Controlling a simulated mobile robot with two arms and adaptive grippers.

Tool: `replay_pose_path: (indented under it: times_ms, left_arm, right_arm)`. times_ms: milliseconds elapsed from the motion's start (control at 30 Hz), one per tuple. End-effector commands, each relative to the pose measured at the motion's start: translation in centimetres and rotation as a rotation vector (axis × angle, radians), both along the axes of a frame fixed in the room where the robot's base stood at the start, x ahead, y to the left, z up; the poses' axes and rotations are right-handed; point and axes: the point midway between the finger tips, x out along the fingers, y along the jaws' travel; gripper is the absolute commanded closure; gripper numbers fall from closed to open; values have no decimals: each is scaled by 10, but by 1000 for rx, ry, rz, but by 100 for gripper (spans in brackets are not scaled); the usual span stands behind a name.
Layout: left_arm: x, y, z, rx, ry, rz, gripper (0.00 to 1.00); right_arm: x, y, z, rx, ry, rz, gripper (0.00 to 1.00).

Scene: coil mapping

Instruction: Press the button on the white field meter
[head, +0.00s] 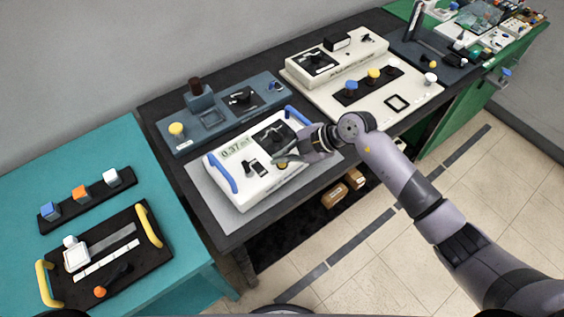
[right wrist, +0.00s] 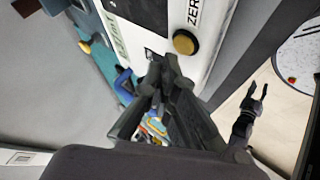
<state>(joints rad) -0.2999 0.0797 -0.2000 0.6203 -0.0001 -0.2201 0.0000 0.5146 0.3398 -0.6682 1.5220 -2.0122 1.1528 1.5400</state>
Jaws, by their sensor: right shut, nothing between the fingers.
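The white field meter (head: 238,190) has blue handles and a screen reading 0.37 mT. It stands on a grey mat on the dark bench. Its round yellow button (head: 282,166) is near the front right edge; in the right wrist view the button (right wrist: 185,42) sits beside the word ZERO. My right gripper (head: 280,159) is shut and empty, with its fingertips over the meter close to the button. In the right wrist view its fingertips (right wrist: 163,65) appear just beside the button; contact cannot be told. My left gripper (right wrist: 257,98) hangs away from the bench with its fingers apart.
A blue-grey device (head: 225,105) stands behind the meter, and a cream device (head: 390,98) stands to its right. A teal table (head: 40,190) at left holds a black panel with yellow handles (head: 150,225). Brown boxes (head: 335,195) sit below the bench. The floor in front is open.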

Motion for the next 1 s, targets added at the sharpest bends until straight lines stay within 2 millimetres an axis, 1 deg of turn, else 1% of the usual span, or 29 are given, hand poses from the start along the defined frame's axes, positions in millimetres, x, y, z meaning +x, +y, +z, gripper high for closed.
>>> replay_pose_path:
  times_ms: [500, 800, 1000]
  left_arm:
    - [0, 0, 0, 0, 0, 0, 68]
    - [0, 0, 1, 0, 0, 0, 68]
    - [0, 0, 1, 0, 0, 0, 68]
  right_arm:
    - [0, 0, 0, 0, 0, 0, 100]
    - [0, 0, -8, -1, 1, 1, 100]
    - [0, 0, -8, 0, 0, 0, 100]
